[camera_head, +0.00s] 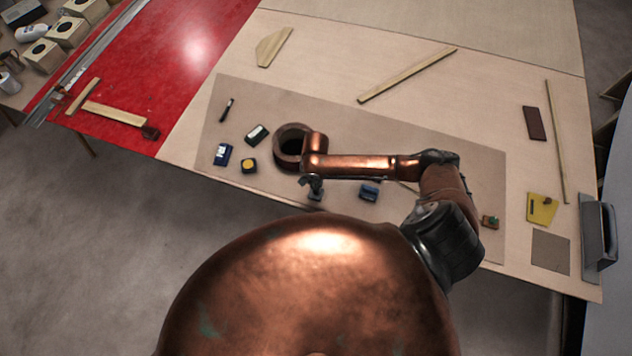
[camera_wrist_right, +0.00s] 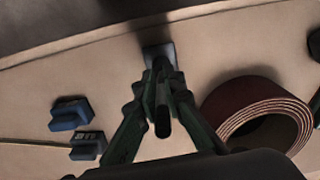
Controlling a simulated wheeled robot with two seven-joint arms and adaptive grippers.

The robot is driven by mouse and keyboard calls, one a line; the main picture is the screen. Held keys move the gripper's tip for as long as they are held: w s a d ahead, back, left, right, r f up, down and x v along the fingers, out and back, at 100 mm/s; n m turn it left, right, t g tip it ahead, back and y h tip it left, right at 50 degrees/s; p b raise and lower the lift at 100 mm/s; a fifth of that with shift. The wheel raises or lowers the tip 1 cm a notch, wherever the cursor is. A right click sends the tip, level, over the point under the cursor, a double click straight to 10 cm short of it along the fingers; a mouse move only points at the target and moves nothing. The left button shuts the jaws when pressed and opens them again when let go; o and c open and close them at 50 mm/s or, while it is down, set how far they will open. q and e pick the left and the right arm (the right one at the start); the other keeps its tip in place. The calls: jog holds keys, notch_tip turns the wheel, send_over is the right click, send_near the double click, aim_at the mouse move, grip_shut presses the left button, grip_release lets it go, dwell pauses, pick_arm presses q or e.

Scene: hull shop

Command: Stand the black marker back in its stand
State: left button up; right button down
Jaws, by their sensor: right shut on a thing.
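My right gripper (camera_wrist_right: 162,98) is shut on the black marker (camera_wrist_right: 163,122), a dark cylinder seen nearly end-on from above. In the head view this gripper (camera_head: 312,184) hangs near the table's front edge, and the marker cannot be made out there. A small grey-blue block, apparently the stand (camera_wrist_right: 158,52), sits on the table just beyond the fingertips in the wrist view. It also shows just below the gripper in the head view (camera_head: 315,195). The marker's lower end points toward it; whether it is inside or above cannot be told. My left gripper is not in view.
A brown roll (camera_head: 285,158) stands close beside the gripper, also in the wrist view (camera_wrist_right: 222,105). A dark thin object (camera_head: 227,109) and several small containers lie to the left. The table's front edge is near.

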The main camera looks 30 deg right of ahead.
jog(key=shift+f, duration=0.15)
dwell(0.3)
jog(key=shift+p, duration=0.8)
jog(key=shift+f, duration=0.5)
dwell(1.1)
jog(key=shift+f+p, duration=0.2)
jog(key=shift+p, duration=0.45)
dwell(0.3)
jog(key=c, duration=2)
grip_release()
jog(key=shift+o, duration=0.2)
jog(key=shift+r, duration=0.1)
notch_tip(320, 180, up, 12)
